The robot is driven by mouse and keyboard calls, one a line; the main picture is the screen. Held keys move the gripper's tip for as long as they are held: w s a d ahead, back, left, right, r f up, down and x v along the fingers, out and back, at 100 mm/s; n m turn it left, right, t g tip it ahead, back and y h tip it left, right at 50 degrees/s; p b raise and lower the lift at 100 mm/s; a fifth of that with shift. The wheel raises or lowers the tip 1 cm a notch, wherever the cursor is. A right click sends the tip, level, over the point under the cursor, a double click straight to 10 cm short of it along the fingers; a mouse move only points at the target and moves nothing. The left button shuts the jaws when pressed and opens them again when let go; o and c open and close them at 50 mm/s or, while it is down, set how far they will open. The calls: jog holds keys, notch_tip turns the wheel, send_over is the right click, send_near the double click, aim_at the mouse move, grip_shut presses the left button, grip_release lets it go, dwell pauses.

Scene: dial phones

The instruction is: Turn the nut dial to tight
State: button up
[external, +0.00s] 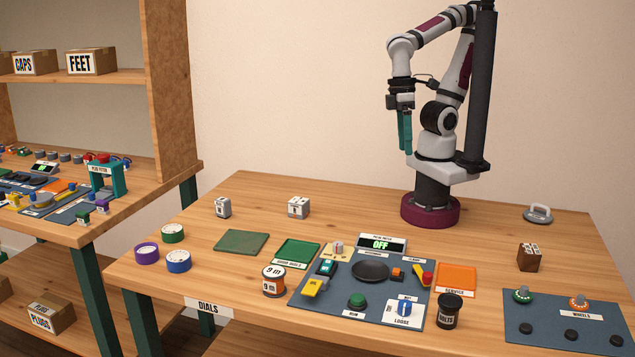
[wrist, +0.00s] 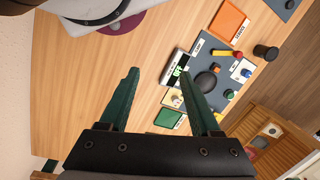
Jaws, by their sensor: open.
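The nut dial (external: 404,307) is a blue knob on a white plate at the front right of the blue-grey panel (external: 325,301). Its plate reads "LOOSE" below the knob; the small label above it is hard to read. The dial also shows in the wrist view (wrist: 245,73) as a small blue knob on white, right of the fingers. My gripper (external: 405,150) has green fingers pointing down, high above the back of the table, far from the dial. In the wrist view the fingers (wrist: 158,72) are spread apart with nothing between them.
The panel also bears a black disc (external: 370,271), a green button (external: 357,300), a red-and-yellow lever (external: 423,275) and a display reading "OFF" (external: 381,244). A black bolts pot (external: 449,310) stands close right of the dial. An orange tray (external: 456,279) lies behind the pot.

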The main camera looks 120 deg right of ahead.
jog(key=w+a+r+n, duration=0.2)
jog(key=w+a+n, duration=0.5)
jog(key=w, duration=0.4)
jog(key=n+h, duration=0.2)
jog(key=n, duration=1.3)
send_over(405, 303)
notch_tip(405, 303, down, 8)
jog(key=r, duration=0.1)
notch_tip(405, 303, down, 15)
jog(key=shift+f, duration=0.45)
jog(key=shift+m, duration=0.3)
grip_shut()
